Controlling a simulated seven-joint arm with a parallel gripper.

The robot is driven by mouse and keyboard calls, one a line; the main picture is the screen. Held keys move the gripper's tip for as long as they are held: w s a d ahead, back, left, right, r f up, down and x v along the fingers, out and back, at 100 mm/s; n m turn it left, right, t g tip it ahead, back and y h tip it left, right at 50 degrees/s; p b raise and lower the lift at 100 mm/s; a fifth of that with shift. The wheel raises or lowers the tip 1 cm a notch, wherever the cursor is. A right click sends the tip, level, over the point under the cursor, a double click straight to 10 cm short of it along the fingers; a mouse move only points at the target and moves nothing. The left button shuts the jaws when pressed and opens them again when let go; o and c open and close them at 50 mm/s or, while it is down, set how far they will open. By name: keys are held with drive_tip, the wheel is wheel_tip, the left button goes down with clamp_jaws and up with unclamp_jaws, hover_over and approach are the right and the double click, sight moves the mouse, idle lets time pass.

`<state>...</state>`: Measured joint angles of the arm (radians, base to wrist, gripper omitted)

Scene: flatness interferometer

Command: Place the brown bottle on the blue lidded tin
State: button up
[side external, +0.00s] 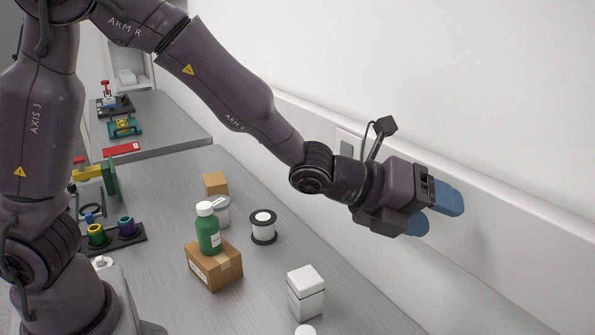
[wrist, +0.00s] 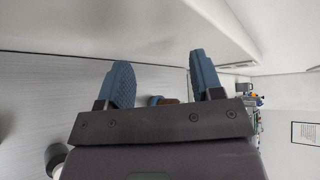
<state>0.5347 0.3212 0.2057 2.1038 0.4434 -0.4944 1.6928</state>
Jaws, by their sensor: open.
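My gripper (side external: 434,211) is raised at the right of the side view, near the white wall, with its blue fingers apart. In the wrist view the fingers of my gripper (wrist: 160,75) are spread, with nothing held between them. A small brown thing (wrist: 169,101) and a blue thing (wrist: 154,100) show just past the gripper body in the wrist view, mostly hidden; I cannot tell if they are the brown bottle and blue tin. Neither task object can be made out in the side view.
A green bottle (side external: 208,234) with a white cap stands on a cardboard box (side external: 215,268). A white lidded box (side external: 305,293), a black-and-white spool (side external: 263,227), a pale container (side external: 222,211) and a smaller carton (side external: 215,184) stand on the grey bench (side external: 355,290).

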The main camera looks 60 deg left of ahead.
drive_tip(key=s+a+r+n+y, duration=0.4)
drive_tip(key=a+r+n, duration=0.1)
drive_tip(key=a+n, duration=0.5)
drive_tip(key=s+a+n+g+y, duration=0.1)
drive_tip(key=s+a+n+g, duration=0.2)
drive_tip(key=s+n, duration=0.7)
drive_tip(key=s+a+n+g+y, duration=0.2)
drive_tip(key=s+a+n, duration=0.4)
drive_tip(key=s+n, duration=0.3)
drive_tip(key=s, duration=0.2)
drive_tip(key=shift+s+a+r+n+g, duration=0.35)
drive_tip(key=shift+n+g, duration=0.05)
